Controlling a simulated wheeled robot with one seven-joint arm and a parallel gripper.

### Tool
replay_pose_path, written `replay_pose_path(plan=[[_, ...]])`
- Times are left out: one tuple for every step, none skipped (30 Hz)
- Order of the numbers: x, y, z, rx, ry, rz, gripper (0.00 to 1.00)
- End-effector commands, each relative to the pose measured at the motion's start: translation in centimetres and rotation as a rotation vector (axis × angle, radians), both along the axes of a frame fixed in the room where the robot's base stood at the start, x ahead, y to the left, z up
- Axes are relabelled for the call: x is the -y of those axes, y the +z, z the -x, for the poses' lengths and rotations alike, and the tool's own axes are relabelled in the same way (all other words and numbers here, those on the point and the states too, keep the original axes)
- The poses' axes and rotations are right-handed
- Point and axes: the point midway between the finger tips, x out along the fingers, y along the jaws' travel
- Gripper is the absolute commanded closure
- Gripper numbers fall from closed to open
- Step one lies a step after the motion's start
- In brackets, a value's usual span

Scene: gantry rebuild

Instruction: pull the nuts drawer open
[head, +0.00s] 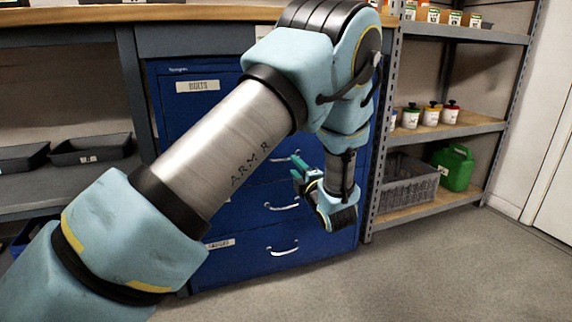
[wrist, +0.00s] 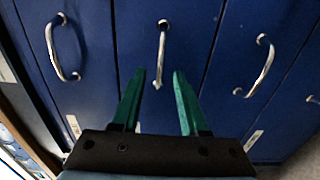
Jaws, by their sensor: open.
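The blue drawer cabinet (head: 300,265) stands ahead, its drawers shut. The top drawer has a label that looks like BOLTS (head: 198,86). No label reading nuts is visible; my arm hides part of the fronts. My gripper (head: 298,182) is in front of the cabinet's right side, near the second drawer's handle (head: 285,157). In the wrist view, my gripper (wrist: 158,75) is open and empty. A silver bar handle (wrist: 162,45) lies ahead, its lower end showing between the fingertips. I cannot tell whether they touch or how far apart they are.
In the wrist view, other handles show to the left (wrist: 62,45) and right (wrist: 258,68). A shelf rack (head: 440,130) with small containers, a grey crate (head: 408,180) and a green jug (head: 454,168) stands close on the right. The floor (head: 400,270) in front is clear.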

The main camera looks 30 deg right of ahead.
Motion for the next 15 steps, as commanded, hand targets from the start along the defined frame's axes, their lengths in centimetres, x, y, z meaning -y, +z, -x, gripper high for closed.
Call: replay_pose_path(plan=[[0.1, -0.3, -1.1, 0.001, 0.002, 0.001, 0.56], [0.1, -0.2, -1.7, 0.001, 0.002, 0.001, 0.56], [0.2, -0.2, -2.4, 0.001, 0.002, 0.001, 0.56], [0.3, -0.2, -2.9, 0.001, 0.002, 0.001, 0.56], [0.4, -0.2, -3.4, 0.0, 0.001, 0.002, 0.56], [0.4, -0.2, -4.0, 0.0, 0.001, 0.001, 0.56], [0.5, -0.1, -4.5, 0.001, 0.001, 0.0, 0.56], [0.6, -0.1, -4.9, 0.0, 0.001, 0.0, 0.56], [0.6, -0.1, -5.4, 0.0, 0.001, 0.0, 0.56], [0.7, -0.1, -5.7, 0.0, 0.0, 0.0, 0.56], [0.7, 0.0, -5.9, 0.0, 0.0, 0.0, 0.56], [0.8, 0.0, -6.2, -0.001, -0.001, 0.0, 0.56], [0.8, 0.0, -6.4, -0.001, -0.001, 0.0, 0.56], [0.8, 0.1, -6.5, -0.001, -0.001, 0.0, 0.56], [0.8, 0.1, -6.7, -0.001, -0.001, -0.001, 0.56]])
